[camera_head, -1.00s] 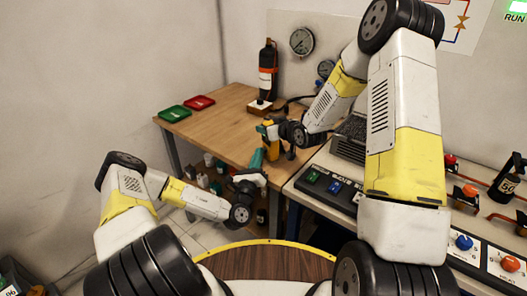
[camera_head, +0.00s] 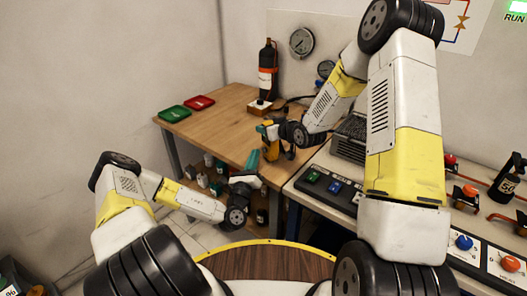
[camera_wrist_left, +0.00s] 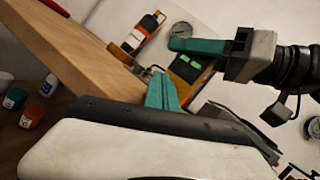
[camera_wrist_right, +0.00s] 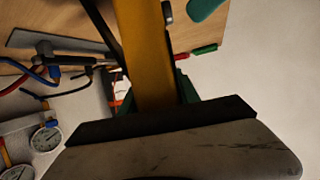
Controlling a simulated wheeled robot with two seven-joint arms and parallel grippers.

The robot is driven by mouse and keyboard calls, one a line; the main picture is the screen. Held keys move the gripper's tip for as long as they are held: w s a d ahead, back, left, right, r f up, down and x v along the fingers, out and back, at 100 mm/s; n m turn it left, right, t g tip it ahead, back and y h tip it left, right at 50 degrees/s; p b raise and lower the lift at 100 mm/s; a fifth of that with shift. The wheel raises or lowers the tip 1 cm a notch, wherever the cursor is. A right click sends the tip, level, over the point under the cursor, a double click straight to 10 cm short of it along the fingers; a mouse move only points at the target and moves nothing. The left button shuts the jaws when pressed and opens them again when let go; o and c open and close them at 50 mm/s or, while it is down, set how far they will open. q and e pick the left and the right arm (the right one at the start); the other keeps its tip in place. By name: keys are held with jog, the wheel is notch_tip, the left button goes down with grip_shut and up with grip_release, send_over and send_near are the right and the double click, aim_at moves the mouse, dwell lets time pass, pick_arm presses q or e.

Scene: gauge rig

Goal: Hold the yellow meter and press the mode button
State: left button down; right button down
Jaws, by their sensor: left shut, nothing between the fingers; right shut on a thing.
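The yellow meter (camera_head: 271,153) is in my right gripper (camera_head: 266,132), near the right front corner of the wooden table. In the right wrist view the yellow body (camera_wrist_right: 145,50) fills the space between the teal fingers. I cannot make out the mode button. My left gripper (camera_head: 253,160) is shut and empty, pointing up just left of and below the meter. Its teal fingers (camera_wrist_left: 162,92) show in front of the meter, apparently apart from it.
The wooden table (camera_head: 215,130) holds a green tray (camera_head: 174,114), a red tray (camera_head: 199,103) and a black cylinder (camera_head: 267,70). A bench panel with buttons (camera_head: 325,187) is at right. Several bottles stand on the shelf below the table. The table's middle is clear.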

pick_arm(q)
jog(key=shift+a, duration=0.1)
jog(key=s+a, duration=0.1)
jog(key=a, duration=0.1)
jog(key=s+a, duration=0.1)
jog(key=a, duration=0.1)
jog(key=shift+s, duration=0.35)
dwell(0.4)
pick_arm(e)
jog(key=c, duration=0.8)
grip_release()
jog(key=shift+d+r, duration=0.1)
